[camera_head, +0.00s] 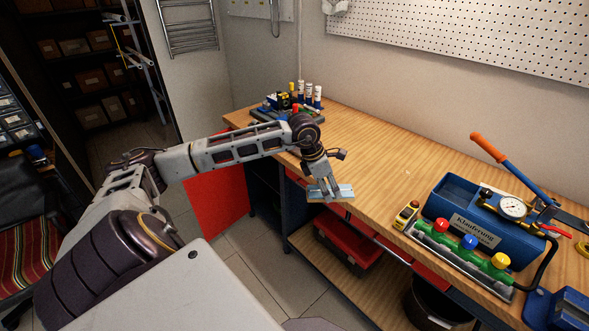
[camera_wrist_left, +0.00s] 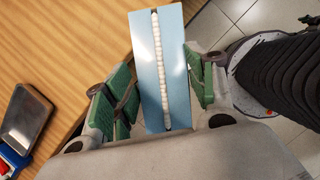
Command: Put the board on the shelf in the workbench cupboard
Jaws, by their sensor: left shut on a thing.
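The board is a light blue flat piece with a row of white beads down its middle (camera_wrist_left: 147,60). My left gripper (camera_wrist_left: 160,88) is shut on it, with green-padded fingers on either side in the left wrist view. In the head view the left gripper (camera_head: 328,190) holds the board (camera_head: 341,194) near the front edge of the workbench (camera_head: 375,155). The workbench cupboard (camera_head: 265,190) is under the left end of the bench, with its red door (camera_head: 217,197) standing open. Its inside is dark, and the shelf is hard to make out. My right gripper is out of view.
A blue toolbox (camera_head: 455,205) with a gauge and a manifold with coloured knobs (camera_head: 468,243) fill the bench's right side. Bottles and small items (camera_head: 300,95) stand at its back left. A red crate (camera_head: 345,243) sits on the lower wooden shelf (camera_head: 335,275).

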